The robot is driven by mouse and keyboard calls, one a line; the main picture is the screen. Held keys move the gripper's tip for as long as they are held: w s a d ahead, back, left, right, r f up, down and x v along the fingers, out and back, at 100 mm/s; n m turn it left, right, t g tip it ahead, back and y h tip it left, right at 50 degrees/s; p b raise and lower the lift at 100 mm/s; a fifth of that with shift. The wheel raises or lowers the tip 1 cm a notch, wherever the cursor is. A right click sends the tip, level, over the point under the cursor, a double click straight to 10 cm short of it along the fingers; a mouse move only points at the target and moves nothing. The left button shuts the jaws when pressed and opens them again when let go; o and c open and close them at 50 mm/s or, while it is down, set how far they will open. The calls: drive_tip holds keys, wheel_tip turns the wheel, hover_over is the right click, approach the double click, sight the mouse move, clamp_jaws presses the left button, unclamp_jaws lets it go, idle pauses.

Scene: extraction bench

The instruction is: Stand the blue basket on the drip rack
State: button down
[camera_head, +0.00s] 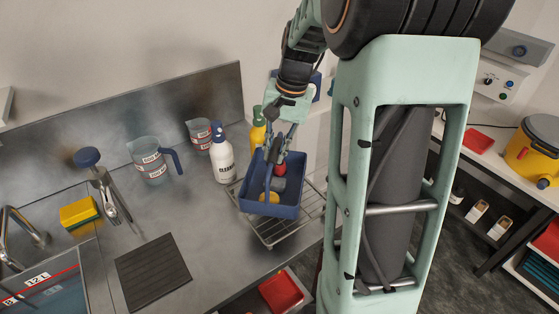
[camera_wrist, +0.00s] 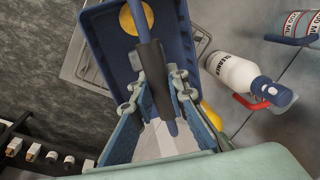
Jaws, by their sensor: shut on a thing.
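The blue basket (camera_head: 290,207) hangs by its handle from my gripper (camera_head: 277,143). It also shows in the wrist view (camera_wrist: 98,40), where my gripper (camera_wrist: 155,88) is shut on the dark grip of the handle. A yellow round thing, a grey thing and a red thing show inside the basket in the head view. The wire drip rack (camera_head: 270,238) lies on the bench under the basket, which covers much of it; part also shows in the wrist view (camera_wrist: 82,68). I cannot tell whether the basket touches the rack.
A white cleaner bottle (camera_head: 222,160) and a yellow bottle (camera_head: 257,131) stand close behind the basket. Measuring jugs (camera_head: 150,162) stand farther left. A black ribbed mat (camera_head: 153,272), a sponge (camera_head: 78,212) and a sink are at left.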

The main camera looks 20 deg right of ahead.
drive_tip(key=shift+w+d+f+b, duration=0.15)
drive_tip(key=shift+f+b, duration=0.25)
drive_tip(key=shift+f, duration=0.2)
drive_tip(key=shift+w+d+f+b, duration=0.1)
drive_tip(key=shift+d+f+b, duration=0.05)
drive_tip(key=shift+f+b, duration=0.4)
drive_tip(key=shift+w+d+f+b, duration=0.15)
drive_tip(key=shift+f+b, duration=0.25)
drive_tip(key=shift+f, duration=0.25)
drive_tip(key=shift+s+a+f, duration=0.15)
drive_tip(key=shift+f, duration=0.15)
drive_tip(key=shift+f+b, duration=0.2)
drive_tip(key=shift+b, duration=0.15)
drive_tip(key=c, duration=1.9)
unclamp_jaws()
drive_tip(key=shift+r, duration=0.15)
